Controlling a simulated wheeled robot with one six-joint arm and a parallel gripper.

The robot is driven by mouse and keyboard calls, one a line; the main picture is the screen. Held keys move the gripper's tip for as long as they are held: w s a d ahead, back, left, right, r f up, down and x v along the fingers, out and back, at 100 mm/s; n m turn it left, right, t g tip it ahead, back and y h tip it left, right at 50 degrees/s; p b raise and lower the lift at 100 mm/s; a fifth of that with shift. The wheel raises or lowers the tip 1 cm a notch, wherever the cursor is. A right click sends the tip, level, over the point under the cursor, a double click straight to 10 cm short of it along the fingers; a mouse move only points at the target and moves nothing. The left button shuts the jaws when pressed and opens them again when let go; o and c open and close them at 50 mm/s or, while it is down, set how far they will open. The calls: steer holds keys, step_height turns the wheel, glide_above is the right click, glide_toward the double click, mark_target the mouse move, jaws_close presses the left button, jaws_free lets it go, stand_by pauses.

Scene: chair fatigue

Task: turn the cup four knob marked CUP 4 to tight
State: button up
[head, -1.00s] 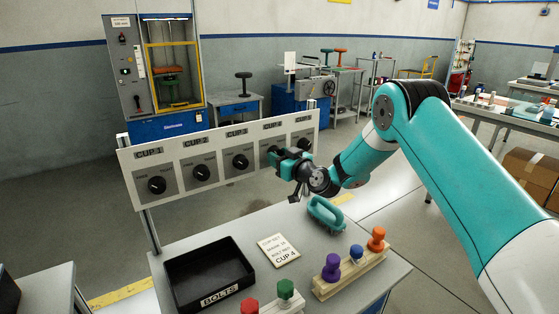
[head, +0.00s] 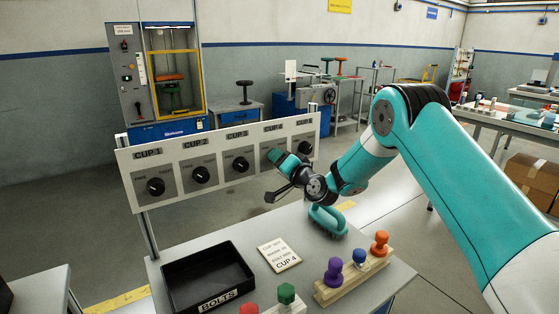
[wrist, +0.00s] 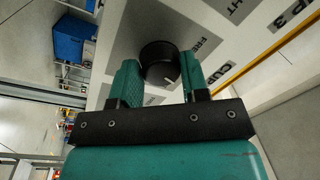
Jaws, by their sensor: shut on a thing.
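The CUP 4 knob (wrist: 158,60) is black and round, with a pale pointer mark on its face. In the wrist view my gripper (wrist: 160,80) has one finger on each side of it and is shut on it. The mark points between the FREE label (wrist: 206,47) and the lettering partly hidden by my left finger. The CUP 4 label (wrist: 218,74) is beside the knob. In the head view my gripper (head: 277,158) is at the panel below the CUP 4 label (head: 273,127) and hides the knob.
The white panel (head: 222,149) carries similar knobs for CUP 1 (head: 155,186), CUP 2 (head: 202,174) and CUP 3 (head: 240,164). On the table below are a black BOLTS tray (head: 208,275), a CUP 4 card (head: 279,253), a teal handled item (head: 327,220) and coloured knobs on wooden blocks.

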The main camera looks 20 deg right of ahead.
steer(key=m+p, duration=0.2)
steer(key=m, duration=0.4)
steer(key=shift+r+h+p, duration=0.1)
steer(key=shift+h+p, duration=0.2)
stand_by(0.3)
steer(key=o, duration=0.9)
steer(key=shift+s, duration=0.15)
steer(key=b+v, duration=0.4)
steer(key=v, duration=0.1)
steer(key=b+v, duration=0.5)
steer(key=v, duration=0.1)
steer(key=b+v, duration=0.5)
steer(key=v, duration=0.1)
steer(key=shift+s+f, duration=0.1)
steer(key=shift+f, duration=0.3)
